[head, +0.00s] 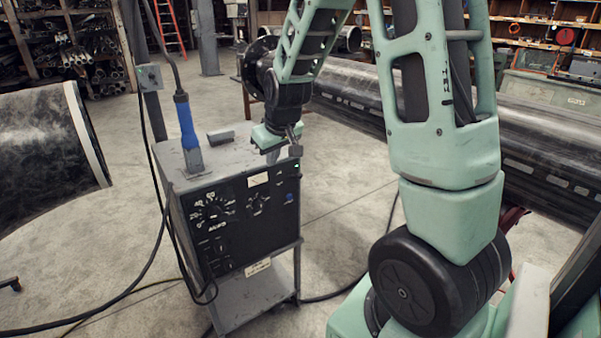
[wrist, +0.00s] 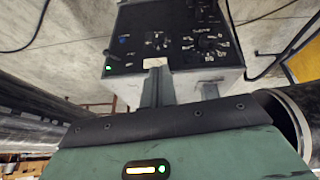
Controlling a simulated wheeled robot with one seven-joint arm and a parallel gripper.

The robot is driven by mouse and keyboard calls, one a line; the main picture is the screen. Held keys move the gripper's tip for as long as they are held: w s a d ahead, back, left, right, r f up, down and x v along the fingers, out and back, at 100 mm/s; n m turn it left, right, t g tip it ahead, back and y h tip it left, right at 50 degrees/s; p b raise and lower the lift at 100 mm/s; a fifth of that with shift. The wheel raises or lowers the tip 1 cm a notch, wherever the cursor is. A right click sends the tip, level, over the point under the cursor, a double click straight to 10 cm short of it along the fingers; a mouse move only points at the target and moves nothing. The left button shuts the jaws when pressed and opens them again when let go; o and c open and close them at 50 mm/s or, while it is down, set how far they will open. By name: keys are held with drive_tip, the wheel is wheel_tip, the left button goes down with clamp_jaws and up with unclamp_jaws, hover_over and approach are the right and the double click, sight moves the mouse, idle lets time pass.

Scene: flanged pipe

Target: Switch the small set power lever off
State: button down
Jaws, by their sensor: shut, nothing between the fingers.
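The small set (head: 240,215) is a grey box with a black front panel of dials and switches; the panel also shows in the wrist view (wrist: 175,40). A green light (head: 297,165) glows at the panel's upper right corner, and shows in the wrist view (wrist: 108,67). I cannot pick out the power lever for sure; a small blue part (head: 290,198) sits below the light. My gripper (head: 293,142) is shut and empty, at the set's top right edge near the light. In the wrist view its fingers (wrist: 157,85) are together in front of the set; contact is unclear.
A blue cable plug (head: 187,122) stands on the set's left top, with a small grey block (head: 220,136) beside it. Cables hang at the left. A large dark pipe (head: 345,90) lies behind my arm. Another pipe (head: 45,150) is at the left.

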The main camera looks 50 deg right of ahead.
sight(300, 175)
drive_tip(key=s+d+m+h, duration=0.1)
drive_tip(key=d+h, duration=0.1)
drive_tip(key=d, duration=0.9)
drive_tip(key=shift+s+d+f+m, duration=0.15)
drive_tip(key=shift+d+m, duration=0.15)
drive_tip(key=shift+f, duration=0.1)
drive_tip(key=p+x, duration=0.1)
drive_tip(key=x, duration=1.3)
drive_tip(key=shift+a, duration=0.1)
drive_tip(key=shift+f, duration=0.1)
